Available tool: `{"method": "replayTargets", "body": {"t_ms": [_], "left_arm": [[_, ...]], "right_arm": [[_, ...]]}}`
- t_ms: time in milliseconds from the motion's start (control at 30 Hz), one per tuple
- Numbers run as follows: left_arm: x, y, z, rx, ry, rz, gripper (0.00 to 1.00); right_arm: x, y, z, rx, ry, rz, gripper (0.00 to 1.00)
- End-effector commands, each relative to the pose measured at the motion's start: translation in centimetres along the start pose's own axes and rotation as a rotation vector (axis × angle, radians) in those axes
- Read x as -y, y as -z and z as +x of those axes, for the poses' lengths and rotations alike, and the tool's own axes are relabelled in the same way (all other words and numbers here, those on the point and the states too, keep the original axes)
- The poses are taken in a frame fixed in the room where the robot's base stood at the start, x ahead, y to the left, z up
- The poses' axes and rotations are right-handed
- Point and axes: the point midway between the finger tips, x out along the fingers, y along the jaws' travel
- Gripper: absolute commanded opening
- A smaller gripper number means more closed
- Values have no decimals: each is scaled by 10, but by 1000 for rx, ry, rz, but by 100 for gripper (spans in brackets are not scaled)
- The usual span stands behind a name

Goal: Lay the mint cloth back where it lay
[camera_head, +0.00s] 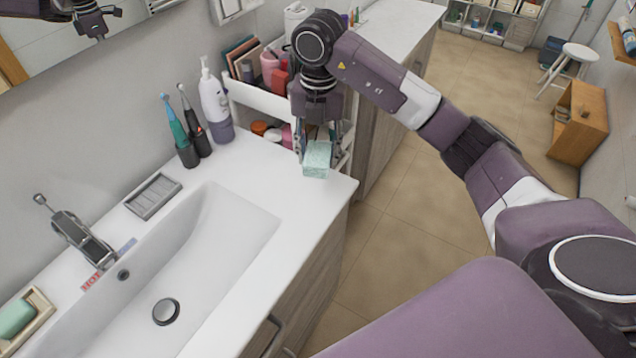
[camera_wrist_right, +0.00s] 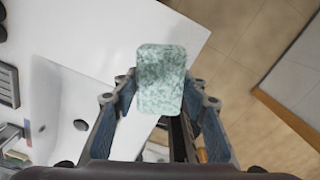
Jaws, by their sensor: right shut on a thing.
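The mint cloth (camera_head: 317,158) is a small, folded, speckled pale-green block. My right gripper (camera_head: 315,143) is shut on it and points down, holding it near the far right corner of the white sink counter (camera_head: 275,158). The cloth also shows in the right wrist view (camera_wrist_right: 160,80), between the two fingers of my right gripper (camera_wrist_right: 160,100), with the counter edge and floor behind it. I cannot tell whether the cloth touches the counter or hangs above it. My left gripper is not directly in view.
A white cart (camera_head: 262,101) with cosmetics stands just behind the right gripper. Electric toothbrushes (camera_head: 180,135), a white-purple bottle (camera_head: 215,105) and a grey soap dish (camera_head: 153,196) line the wall. The sink basin (camera_head: 200,240) is empty. The counter's right end is mostly clear.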

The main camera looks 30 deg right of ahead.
Motion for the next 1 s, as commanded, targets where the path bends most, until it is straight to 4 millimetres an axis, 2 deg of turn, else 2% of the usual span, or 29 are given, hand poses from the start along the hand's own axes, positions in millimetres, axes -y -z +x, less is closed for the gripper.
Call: {"method": "replayTargets", "body": {"t_ms": [33, 200, 400, 600, 733, 1000], "left_arm": [[-1, 4, -8, -5, -1, -1, 40], [-4, 8, -16, -11, -4, -2, 40], [-4, 8, -19, -9, -5, -2, 40], [-4, 6, -27, -5, -5, -2, 40], [-4, 5, -28, -3, -4, -2, 40], [-3, 4, -26, -2, -3, -2, 40]], "right_arm": [[2, 1, 11, -5, 8, 1, 21], [2, 1, 45, -2, 4, 1, 21], [1, 0, 63, -2, 4, 0, 21], [2, 0, 92, -3, 5, 1, 21], [2, 0, 101, 0, 3, -1, 21], [2, 0, 103, 1, 3, -1, 21]]}}
